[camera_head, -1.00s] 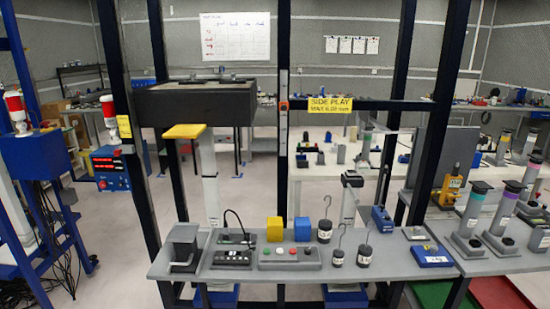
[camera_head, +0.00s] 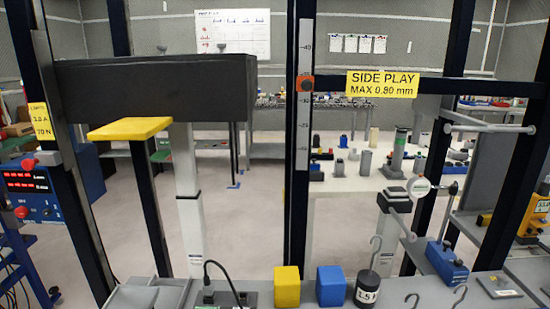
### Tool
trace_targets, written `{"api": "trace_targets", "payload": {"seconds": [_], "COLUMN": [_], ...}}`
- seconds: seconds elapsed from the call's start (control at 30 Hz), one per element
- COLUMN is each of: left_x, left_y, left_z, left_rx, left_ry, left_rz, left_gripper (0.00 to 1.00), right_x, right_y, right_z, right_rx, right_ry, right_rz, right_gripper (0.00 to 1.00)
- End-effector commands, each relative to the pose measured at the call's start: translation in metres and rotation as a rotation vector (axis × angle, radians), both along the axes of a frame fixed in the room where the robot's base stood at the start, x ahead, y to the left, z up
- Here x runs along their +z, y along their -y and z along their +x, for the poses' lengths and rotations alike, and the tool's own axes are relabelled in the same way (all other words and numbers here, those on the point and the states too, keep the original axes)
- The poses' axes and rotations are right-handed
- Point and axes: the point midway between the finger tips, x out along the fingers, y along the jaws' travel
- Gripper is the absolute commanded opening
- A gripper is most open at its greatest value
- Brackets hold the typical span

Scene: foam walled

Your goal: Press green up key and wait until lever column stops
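Neither of my grippers is in view. No green key shows now; the lower picture edge cuts off the front of the bench (camera_head: 420,290), where the key box would lie. A white upright column (camera_head: 190,220) stands at the left behind the bench, with its top under a long black box (camera_head: 155,88). I cannot tell which is the lever column.
Dark frame posts (camera_head: 300,200) rise around the bench, with a crossbar and a yellow side play sign (camera_head: 382,84). A yellow block (camera_head: 286,287), a blue block (camera_head: 331,286) and a hooked weight (camera_head: 367,288) stand on the bench. A blue meter box (camera_head: 40,185) stands left.

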Motion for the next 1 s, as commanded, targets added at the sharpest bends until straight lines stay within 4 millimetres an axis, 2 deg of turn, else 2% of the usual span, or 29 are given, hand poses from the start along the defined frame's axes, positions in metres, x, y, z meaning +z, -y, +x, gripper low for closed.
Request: {"api": "trace_targets", "payload": {"seconds": [0.2,0.3,0.33,1.0], "left_x": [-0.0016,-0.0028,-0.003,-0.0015], "left_y": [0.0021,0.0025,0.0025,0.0], "left_z": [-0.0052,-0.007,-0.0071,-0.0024], "left_rx": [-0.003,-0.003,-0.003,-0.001], "left_ry": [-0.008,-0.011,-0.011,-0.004], "left_rz": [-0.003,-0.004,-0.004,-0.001], "left_gripper": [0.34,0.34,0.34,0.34], "right_x": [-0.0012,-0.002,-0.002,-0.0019], "right_y": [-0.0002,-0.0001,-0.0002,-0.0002], "right_z": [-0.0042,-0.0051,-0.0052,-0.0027], "right_rx": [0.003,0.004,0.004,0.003], "right_ry": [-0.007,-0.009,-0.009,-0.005], "right_rz": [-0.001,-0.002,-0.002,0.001], "right_gripper": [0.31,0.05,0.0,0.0]}}
